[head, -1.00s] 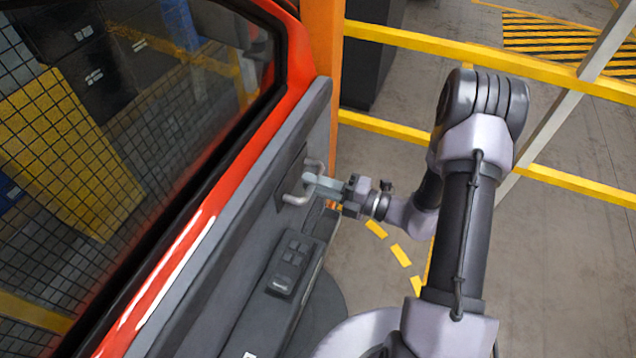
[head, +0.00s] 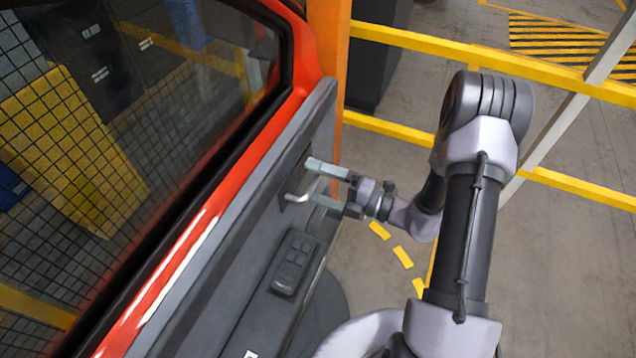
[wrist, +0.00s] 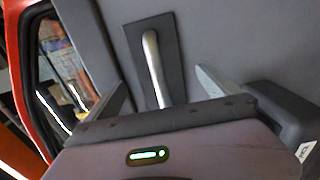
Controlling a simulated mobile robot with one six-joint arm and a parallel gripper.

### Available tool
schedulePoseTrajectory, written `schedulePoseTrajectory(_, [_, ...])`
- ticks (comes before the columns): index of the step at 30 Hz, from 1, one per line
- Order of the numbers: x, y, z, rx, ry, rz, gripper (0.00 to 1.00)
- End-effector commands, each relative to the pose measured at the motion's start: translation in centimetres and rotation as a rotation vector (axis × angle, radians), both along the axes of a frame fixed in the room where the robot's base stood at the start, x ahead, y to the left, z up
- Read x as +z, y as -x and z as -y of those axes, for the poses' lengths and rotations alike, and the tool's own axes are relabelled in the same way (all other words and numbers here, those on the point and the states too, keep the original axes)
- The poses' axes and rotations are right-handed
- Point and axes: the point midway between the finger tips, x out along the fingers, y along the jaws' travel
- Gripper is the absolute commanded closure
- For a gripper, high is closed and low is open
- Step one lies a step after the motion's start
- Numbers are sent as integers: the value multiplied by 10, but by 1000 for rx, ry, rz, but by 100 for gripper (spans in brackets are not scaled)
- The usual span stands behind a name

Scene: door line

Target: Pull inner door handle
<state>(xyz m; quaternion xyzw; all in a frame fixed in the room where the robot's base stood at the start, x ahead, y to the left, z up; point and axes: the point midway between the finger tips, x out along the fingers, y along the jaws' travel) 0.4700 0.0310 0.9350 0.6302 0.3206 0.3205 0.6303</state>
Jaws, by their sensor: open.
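The inner door handle is a silver bar on a dark backing plate on the grey inside panel of the red door (head: 265,160). In the head view the lower bend of the handle (head: 297,197) shows, and my fingers partly cover the rest. My gripper (head: 311,181) is open, with its two fingers spread apart beside the handle. In the wrist view the handle (wrist: 153,60) runs between the two spread fingers of my gripper (wrist: 163,82). Its lower end is hidden behind the gripper body. I cannot tell whether a finger touches it.
A switch panel (head: 292,262) on the armrest sits just below the handle. The door window (head: 150,110) fills the left. An orange post (head: 328,50) and yellow rails (head: 450,45) stand behind.

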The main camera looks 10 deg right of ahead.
Motion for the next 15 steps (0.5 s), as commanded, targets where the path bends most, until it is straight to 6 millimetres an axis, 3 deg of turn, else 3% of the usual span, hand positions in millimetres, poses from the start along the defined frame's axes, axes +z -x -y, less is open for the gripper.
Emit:
schedulePoseTrajectory(7, [0, 1, 2, -1, 0, 0, 0])
schedulePoseTrajectory(15, [1, 23, 33, -3, -1, -1, 0])
